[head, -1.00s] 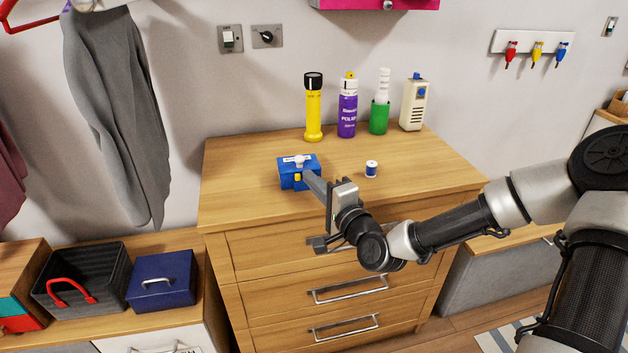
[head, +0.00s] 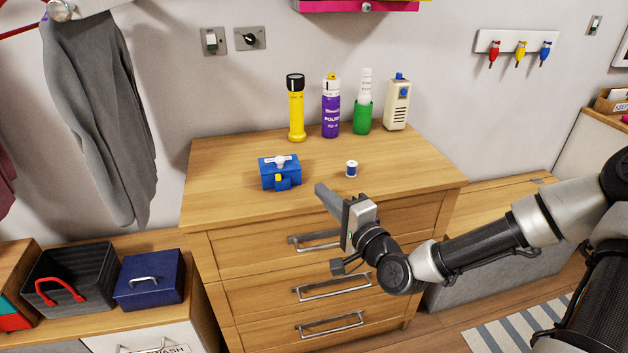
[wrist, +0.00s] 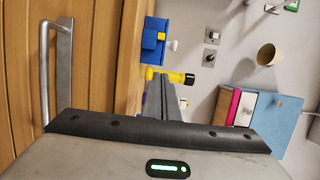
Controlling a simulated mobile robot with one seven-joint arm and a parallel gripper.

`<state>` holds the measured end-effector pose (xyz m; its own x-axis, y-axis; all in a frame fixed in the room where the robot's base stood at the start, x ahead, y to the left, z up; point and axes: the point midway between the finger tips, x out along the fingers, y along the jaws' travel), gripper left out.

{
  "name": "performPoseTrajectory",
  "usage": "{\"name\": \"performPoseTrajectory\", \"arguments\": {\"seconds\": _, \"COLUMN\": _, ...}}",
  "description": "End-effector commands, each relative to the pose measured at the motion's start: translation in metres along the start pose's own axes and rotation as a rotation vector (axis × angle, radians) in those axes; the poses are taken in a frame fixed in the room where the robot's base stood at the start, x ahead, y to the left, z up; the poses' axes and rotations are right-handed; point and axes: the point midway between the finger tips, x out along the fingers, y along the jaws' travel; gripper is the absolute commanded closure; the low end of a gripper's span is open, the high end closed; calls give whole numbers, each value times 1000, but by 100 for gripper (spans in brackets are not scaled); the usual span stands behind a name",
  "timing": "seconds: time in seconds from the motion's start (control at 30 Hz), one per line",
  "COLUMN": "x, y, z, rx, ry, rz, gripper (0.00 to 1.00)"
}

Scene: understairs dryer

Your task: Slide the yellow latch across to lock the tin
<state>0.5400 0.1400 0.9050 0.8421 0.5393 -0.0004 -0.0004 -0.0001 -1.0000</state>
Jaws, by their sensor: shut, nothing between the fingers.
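The small blue tin (head: 278,170) stands on the wooden dresser top, left of centre, with a pale knob or handle on its lid. The yellow latch (head: 279,178) is on its front face. In the wrist view the tin (wrist: 153,45) is at the top, with the yellow latch (wrist: 161,36) on its side. My gripper (head: 322,190) is shut and empty, in front of the dresser's front edge, to the right of the tin and apart from it. It also shows in the wrist view (wrist: 163,90).
A yellow torch (head: 296,110), purple spray can (head: 331,108), green bottle (head: 363,112) and cream box (head: 397,105) line the back. Drawer handles (head: 315,243) jut out below.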

Motion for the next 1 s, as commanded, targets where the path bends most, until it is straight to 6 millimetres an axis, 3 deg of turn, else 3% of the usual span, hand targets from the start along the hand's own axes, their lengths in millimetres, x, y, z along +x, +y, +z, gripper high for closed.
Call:
{"name": "performPoseTrajectory", "arguments": {"seconds": 0.23, "x": -24, "y": 0, "z": 0, "rx": 0, "ry": 0, "rz": 0, "gripper": 100}}
{"name": "performPoseTrajectory", "arguments": {"seconds": 0.77, "x": -25, "y": 3, "z": 2, "rx": -11, "ry": -7, "rz": 13, "gripper": 100}}
{"name": "performPoseTrajectory", "arguments": {"seconds": 0.87, "x": -24, "y": 20, "z": 10, "rx": -89, "ry": -42, "rz": 99, "gripper": 100}}
{"name": "performPoseTrajectory", "arguments": {"seconds": 1.0, "x": -36, "y": 71, "z": 17, "rx": -340, "ry": -141, "rz": 375, "gripper": 100}}
